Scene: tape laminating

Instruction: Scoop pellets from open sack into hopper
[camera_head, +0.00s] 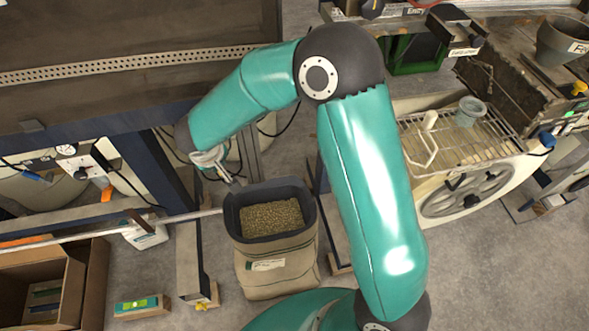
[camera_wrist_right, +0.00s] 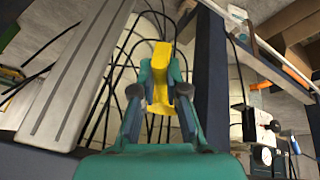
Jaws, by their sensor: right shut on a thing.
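The open sack (camera_head: 276,274) stands on the floor at the lower middle of the head view, with a dark rolled rim. Tan pellets (camera_head: 271,217) show inside it. My right gripper (camera_head: 226,172) is up and left of the sack's mouth in the head view, at the end of my teal arm. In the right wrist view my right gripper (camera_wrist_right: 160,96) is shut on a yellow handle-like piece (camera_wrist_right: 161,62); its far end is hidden. A grey tapered bucket (camera_head: 562,42) with a partly seen label, possibly the hopper, stands at the top right. My left gripper is not in view.
A blue post (camera_head: 163,165) and a pale rail (camera_head: 190,216) stand left of the sack. A wire rack (camera_head: 452,146) with a grey cup (camera_head: 469,111) lies at the right. Cardboard boxes (camera_head: 88,285) are at the lower left. Cables (camera_wrist_right: 118,62) hang behind my gripper.

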